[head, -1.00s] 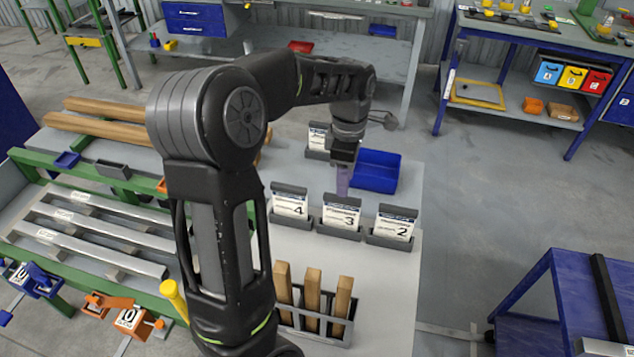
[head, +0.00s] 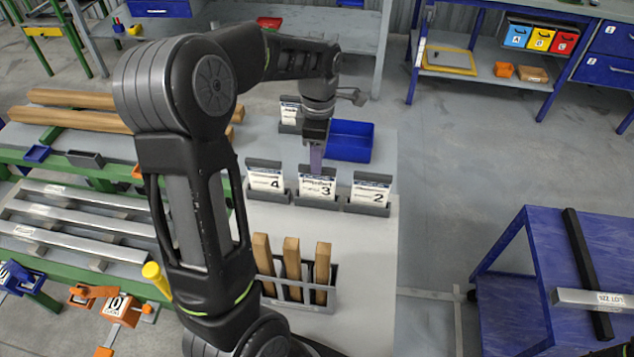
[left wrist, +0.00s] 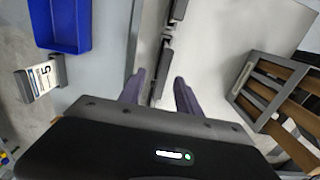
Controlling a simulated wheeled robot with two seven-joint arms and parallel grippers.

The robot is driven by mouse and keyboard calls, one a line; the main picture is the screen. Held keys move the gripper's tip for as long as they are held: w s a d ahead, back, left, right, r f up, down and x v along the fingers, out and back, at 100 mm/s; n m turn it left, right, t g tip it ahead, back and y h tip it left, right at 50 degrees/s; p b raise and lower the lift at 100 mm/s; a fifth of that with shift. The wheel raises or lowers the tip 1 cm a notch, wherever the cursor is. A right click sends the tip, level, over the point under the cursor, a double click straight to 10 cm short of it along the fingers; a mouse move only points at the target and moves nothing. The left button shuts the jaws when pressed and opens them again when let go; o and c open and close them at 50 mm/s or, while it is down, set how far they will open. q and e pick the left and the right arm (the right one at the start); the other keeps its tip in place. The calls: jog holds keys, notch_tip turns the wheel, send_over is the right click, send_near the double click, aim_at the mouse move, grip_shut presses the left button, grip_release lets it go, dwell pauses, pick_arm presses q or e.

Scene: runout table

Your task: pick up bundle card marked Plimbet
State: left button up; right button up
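Three printed cards numbered 4 (head: 265,180), 3 (head: 316,187) and 2 (head: 371,192) stand upright in grey holders on the light table. Another card (head: 290,111) stands farther back and reads 5 in the left wrist view (left wrist: 41,79). Their names are too small to read, so I cannot tell which is Plimbet. My left gripper (head: 316,168) points down at the top of card 3. In the left wrist view its two purple fingers (left wrist: 158,92) are apart, with a holder edge-on between them. I cannot tell whether they touch the card. My right gripper is out of view.
A blue bin (head: 350,142) stands behind the cards. A grey rack (head: 292,290) with upright wooden pieces is in front. Metal bars (head: 85,222) lie on the green frame at left. A blue cart (head: 530,260) stands at right, with clear floor between.

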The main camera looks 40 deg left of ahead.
pick_arm(q)
jog(key=b, duration=0.3)
send_over(317, 187)
notch_tip(317, 187, down, 4)
jog(key=shift+w+f, duration=0.1)
jog(key=shift+f, duration=0.6)
jog(key=shift+r, duration=0.1)
grip_shut()
